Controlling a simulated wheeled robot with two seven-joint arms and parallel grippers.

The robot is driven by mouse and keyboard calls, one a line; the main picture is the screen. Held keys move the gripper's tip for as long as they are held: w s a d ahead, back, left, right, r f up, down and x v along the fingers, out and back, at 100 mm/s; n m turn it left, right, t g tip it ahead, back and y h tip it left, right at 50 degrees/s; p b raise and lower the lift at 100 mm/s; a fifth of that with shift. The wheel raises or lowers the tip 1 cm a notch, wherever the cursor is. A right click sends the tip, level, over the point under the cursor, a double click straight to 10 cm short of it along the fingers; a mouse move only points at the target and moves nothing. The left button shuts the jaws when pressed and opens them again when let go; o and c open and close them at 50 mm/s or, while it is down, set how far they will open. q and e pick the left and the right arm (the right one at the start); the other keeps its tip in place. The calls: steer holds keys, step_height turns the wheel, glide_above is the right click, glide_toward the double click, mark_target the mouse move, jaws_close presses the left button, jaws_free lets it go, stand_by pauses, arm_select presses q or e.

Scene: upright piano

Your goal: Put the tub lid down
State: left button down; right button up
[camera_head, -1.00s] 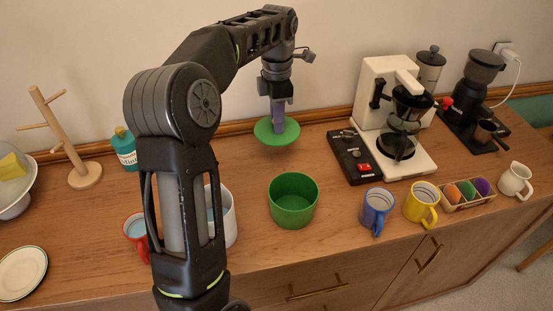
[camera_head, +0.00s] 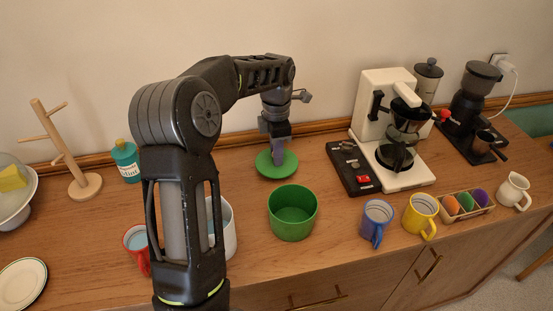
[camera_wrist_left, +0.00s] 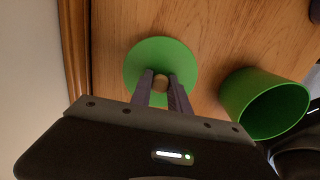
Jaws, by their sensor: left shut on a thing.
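The green tub lid (camera_head: 266,168) is a flat disc behind the open green tub (camera_head: 292,224) on the wooden counter. It is at or just above the counter top; I cannot tell if it touches. My left gripper (camera_head: 277,157) points down over the lid. My right gripper is not in view.
A black switch box (camera_head: 350,164) and a white coffee maker (camera_head: 388,120) stand to the right. A blue mug (camera_head: 375,222) and a yellow mug (camera_head: 419,216) stand at the front right. A teal bottle (camera_head: 125,160) and a wooden mug tree (camera_head: 62,150) are at the left.

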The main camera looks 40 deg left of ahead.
arm_select(q)
steer(key=shift+f, duration=1.3)
steer(key=shift+f, duration=0.1)
steer(key=shift+f, duration=0.15)
steer(key=c, duration=1.3)
jaws_free()
steer(key=shift+o, duration=0.2)
steer(key=shift+r, duration=0.2)
step_height(320, 180, up, 12)
steer(key=shift+r+p, duration=0.1)
steer(key=shift+p, duration=0.25)
